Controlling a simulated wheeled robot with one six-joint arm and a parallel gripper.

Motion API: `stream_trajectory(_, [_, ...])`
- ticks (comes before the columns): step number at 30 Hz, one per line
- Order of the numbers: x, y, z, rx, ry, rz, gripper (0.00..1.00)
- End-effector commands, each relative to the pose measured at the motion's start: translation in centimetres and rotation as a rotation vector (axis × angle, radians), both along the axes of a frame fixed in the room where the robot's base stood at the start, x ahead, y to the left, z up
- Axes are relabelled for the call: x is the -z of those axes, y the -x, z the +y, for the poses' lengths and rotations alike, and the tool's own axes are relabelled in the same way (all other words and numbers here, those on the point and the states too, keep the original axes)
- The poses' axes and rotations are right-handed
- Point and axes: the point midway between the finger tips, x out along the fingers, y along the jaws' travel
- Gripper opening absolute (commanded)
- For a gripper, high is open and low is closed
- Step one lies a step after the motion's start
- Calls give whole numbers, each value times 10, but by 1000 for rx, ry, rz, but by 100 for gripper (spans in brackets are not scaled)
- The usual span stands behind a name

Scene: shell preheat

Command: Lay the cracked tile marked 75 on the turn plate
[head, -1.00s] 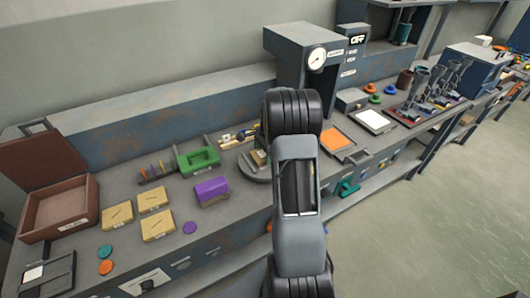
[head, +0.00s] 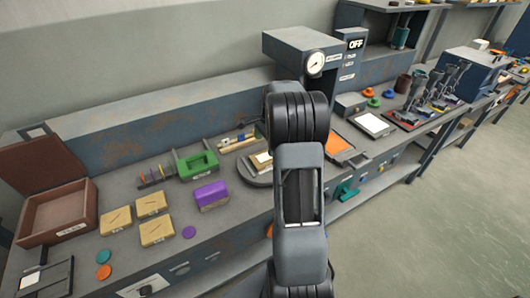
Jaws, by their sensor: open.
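A round grey turn plate (head: 256,181) stands on the bench just left of my arm. A small tan, pale-topped piece (head: 262,161) lies on it, partly hidden by my arm. I cannot read a mark on this piece. Three tan blocks with dark lines on top sit at the left: a back left one (head: 116,220), a back right one (head: 150,204) and a front one (head: 157,231). Their labels are too small to read. My arm fills the middle of the view, and my gripper is hidden behind it.
A purple block (head: 211,196) and a green holder (head: 198,165) stand left of the turn plate. A brown open box (head: 60,212) is at far left. A gauge cabinet (head: 300,45) rises behind my arm. An orange-topped plate (head: 335,144) lies to its right.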

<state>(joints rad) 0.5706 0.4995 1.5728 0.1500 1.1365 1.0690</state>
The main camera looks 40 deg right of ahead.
Motion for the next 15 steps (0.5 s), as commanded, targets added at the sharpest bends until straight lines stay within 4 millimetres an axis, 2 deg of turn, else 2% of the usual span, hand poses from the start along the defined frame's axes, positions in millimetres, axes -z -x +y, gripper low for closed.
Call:
stream_trajectory(3, [-21, 0, -3, 0, 1, -3, 100])
stream_trajectory(10, [-46, 1, -5, -7, 1, -3, 100])
stream_trajectory(13, [-58, 3, 9, -74, 17, -19, 100])
stream_trajectory(15, [-71, 8, 33, -182, 41, -45, 100])
